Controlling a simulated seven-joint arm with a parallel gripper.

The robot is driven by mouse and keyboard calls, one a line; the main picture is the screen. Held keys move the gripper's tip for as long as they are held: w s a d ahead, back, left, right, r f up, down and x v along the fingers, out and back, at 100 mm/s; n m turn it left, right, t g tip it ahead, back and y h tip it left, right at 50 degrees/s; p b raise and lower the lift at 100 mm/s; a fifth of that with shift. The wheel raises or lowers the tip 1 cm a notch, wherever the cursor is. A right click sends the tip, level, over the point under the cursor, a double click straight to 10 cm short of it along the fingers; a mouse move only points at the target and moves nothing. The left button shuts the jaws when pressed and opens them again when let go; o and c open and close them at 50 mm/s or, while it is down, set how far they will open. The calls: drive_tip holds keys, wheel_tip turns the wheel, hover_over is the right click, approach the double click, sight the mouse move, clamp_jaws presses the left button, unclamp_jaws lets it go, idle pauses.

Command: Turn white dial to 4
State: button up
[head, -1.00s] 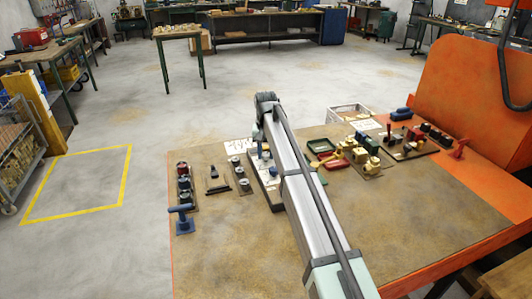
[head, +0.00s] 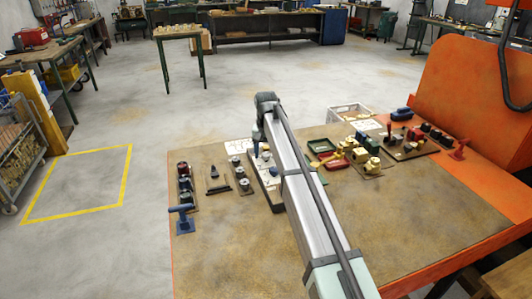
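My gripper (head: 256,150) hangs down from the far end of my arm, over the left part of the workbench. It is small and dark here, and its fingers cannot be told apart. Below and beside it is a long panel with a pale top and dark base (head: 274,198), partly hidden by my arm. A bluish-white part (head: 265,156) shows on this panel just right of the gripper. I cannot tell whether it is the white dial, read any number, or see contact.
Left of the panel stand a strip of grey round knobs (head: 240,173), a black piece (head: 214,172) and a blue T-shaped handle (head: 182,219). Red, green and yellow fixtures (head: 367,158) stand to the right. The bench's front (head: 235,250) is clear.

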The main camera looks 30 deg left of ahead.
sight(266, 154)
wheel_tip(266, 154, up, 14)
idle(0.8)
drive_tip(key=shift+f, duration=0.1)
drive_tip(key=shift+w, duration=0.1)
drive_tip(key=shift+m, duration=0.6)
drive_tip(key=f, duration=1.3)
drive_tip(key=shift+w+a+f, duration=0.15)
drive_tip(key=shift+w+f, duration=0.1)
drive_tip(key=shift+f, duration=0.15)
drive_tip(key=shift+c, duration=0.3)
